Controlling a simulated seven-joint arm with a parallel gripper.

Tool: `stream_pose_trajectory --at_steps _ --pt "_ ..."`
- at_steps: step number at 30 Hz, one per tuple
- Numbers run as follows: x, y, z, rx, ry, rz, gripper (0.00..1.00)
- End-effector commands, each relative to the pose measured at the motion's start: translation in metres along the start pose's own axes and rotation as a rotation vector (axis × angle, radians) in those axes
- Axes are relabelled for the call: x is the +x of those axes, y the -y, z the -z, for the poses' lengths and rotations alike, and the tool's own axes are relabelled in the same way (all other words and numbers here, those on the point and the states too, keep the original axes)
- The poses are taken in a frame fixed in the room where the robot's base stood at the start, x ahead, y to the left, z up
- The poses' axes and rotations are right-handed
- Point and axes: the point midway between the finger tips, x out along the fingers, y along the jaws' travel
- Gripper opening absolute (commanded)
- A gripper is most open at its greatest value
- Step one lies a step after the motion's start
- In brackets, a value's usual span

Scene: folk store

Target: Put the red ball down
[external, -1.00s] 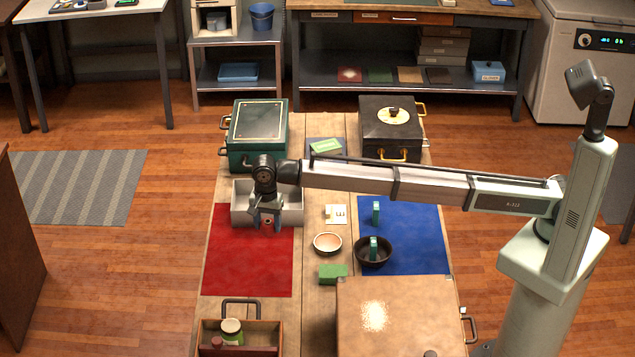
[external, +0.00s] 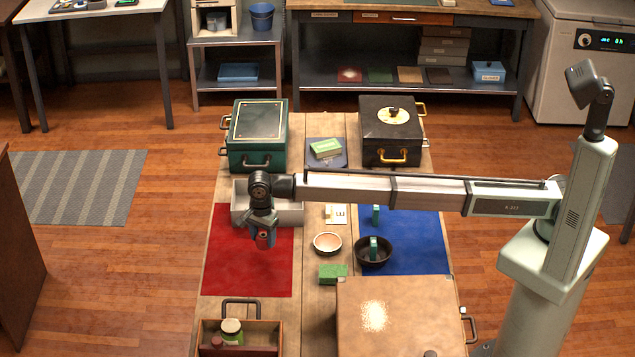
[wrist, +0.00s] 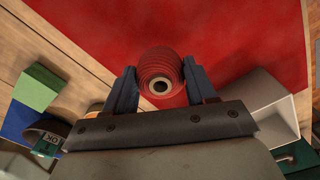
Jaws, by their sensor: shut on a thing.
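My gripper (external: 262,232) is shut on a small red, ridged, rounded thing (wrist: 160,68) with a pale ring and dark hole in its end. This is the only thing matching the task's red ball; in the external view it looks more like a short cylinder (external: 263,241). Both fingers press its sides in the wrist view. My gripper holds it over the far part of the red mat (external: 245,275), in front of the grey open box (external: 292,215). I cannot tell how high above the mat it is.
A peach bowl (external: 327,243), a black pan (external: 373,254) with a teal thing and a green block (external: 333,273) stand right of the red mat. A wooden tray (external: 265,330) with jars stands nearer the camera. The near part of the red mat is bare.

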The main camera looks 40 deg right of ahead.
Motion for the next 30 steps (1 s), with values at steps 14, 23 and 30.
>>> stream_pose_trajectory --at_steps 14,23,30 --pt "0.039 0.0 0.0 -0.001 0.0 0.0 0.27" --pt "0.041 0.0 0.0 -0.001 0.0 0.0 0.27" --pt "0.041 0.0 0.0 -0.001 0.0 0.0 0.77"
